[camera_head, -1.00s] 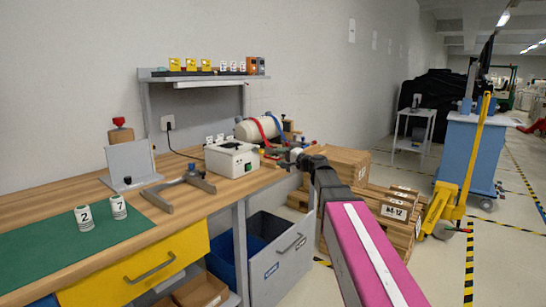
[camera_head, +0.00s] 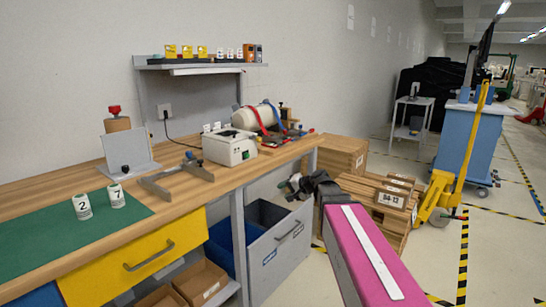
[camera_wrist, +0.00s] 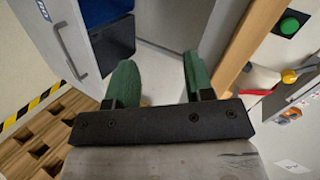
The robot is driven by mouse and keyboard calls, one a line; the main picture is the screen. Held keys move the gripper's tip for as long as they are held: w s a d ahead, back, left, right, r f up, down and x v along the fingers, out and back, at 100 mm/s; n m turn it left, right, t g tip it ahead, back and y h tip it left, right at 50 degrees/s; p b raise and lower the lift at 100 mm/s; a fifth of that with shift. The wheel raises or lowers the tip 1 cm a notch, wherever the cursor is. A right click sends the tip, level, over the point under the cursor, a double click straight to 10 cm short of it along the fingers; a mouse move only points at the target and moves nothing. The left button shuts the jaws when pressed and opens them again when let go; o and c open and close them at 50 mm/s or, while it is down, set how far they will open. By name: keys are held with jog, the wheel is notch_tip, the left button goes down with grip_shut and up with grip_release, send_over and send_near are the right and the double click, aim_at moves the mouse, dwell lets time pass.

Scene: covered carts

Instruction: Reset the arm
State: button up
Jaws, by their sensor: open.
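My pink-covered arm reaches from the bottom of the head view to my gripper (camera_head: 291,186), which is small there and beside the right end of the workbench (camera_head: 190,200), below the top's level. In the wrist view my gripper (camera_wrist: 158,75) shows two green fingers spread apart with nothing between them. The bench's wooden edge (camera_wrist: 248,45) runs just right of the fingers. The grey drawer front (camera_wrist: 62,40) is to their left.
A white box device (camera_head: 230,148) stands near the bench's right end. A grey open drawer (camera_head: 283,245) sits below the bench. Wooden crates (camera_head: 334,155) on pallets stand behind my arm. A yellow pallet jack (camera_head: 440,195) and blue cart (camera_head: 468,150) are at right.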

jog(key=s+d+f+n+g+h, duration=0.2)
jog(key=s+d+f+h, duration=0.3)
jog(key=s+f, duration=0.5)
jog(key=s+d+f+n+g+h, duration=0.2)
jog(key=s+d+f+g+h, duration=0.2)
jog(key=s+d+f, duration=0.4)
notch_tip(320, 180, down, 5)
jog(key=shift+s+d+r+g+h, duration=0.2)
jog(key=shift+s+g+h, duration=0.3)
jog(key=shift+s, duration=0.75)
jog(key=shift+a, duration=0.1)
